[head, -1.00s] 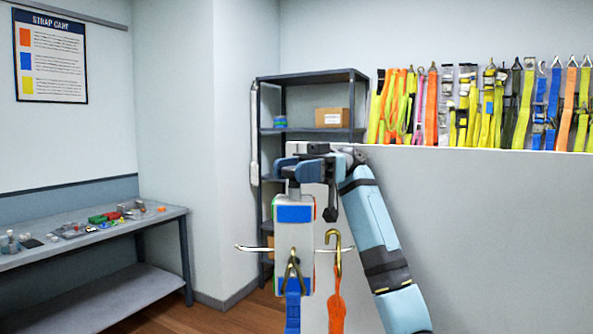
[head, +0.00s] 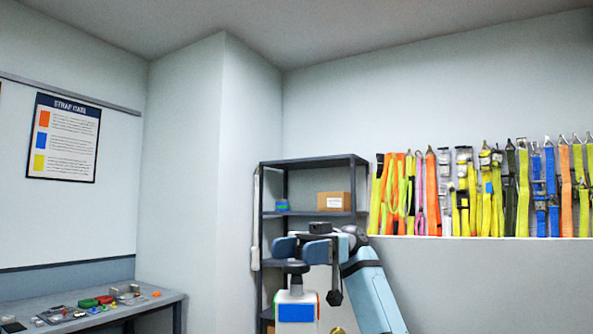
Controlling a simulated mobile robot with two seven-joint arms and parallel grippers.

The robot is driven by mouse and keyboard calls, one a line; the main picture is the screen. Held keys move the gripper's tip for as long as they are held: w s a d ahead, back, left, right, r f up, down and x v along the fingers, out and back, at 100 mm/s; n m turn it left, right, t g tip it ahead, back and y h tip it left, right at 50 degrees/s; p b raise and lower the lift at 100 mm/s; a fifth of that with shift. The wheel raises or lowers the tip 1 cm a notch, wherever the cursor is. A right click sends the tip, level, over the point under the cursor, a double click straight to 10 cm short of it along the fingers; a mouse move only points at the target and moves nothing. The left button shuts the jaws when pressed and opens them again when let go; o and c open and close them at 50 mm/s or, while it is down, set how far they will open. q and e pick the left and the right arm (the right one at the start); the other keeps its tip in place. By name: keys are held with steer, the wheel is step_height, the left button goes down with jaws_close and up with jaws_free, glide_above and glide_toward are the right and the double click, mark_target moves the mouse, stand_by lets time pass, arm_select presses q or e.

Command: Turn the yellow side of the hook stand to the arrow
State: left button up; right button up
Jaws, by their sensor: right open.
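The hook stand (head: 296,312) shows only its top at the bottom edge of the head view. It has a white block with a blue panel facing me, thin coloured edges at its sides and a dark round knob on top. Its yellow side and the arrow are not in view. A bit of a brass hook shows at the bottom edge. My left gripper is not in view.
Behind stands a dark shelf rack (head: 313,161) with a cardboard box (head: 334,201). Many straps (head: 480,190) hang on the right above a pale panel (head: 470,280). A workbench (head: 150,303) with small items stands at the left, below a poster (head: 64,138).

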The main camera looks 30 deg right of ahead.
step_height(320, 180, up, 17)
steer(key=shift+r+p, duration=0.15)
steer(key=shift+p, duration=0.3)
steer(key=shift+c, duration=0.2)
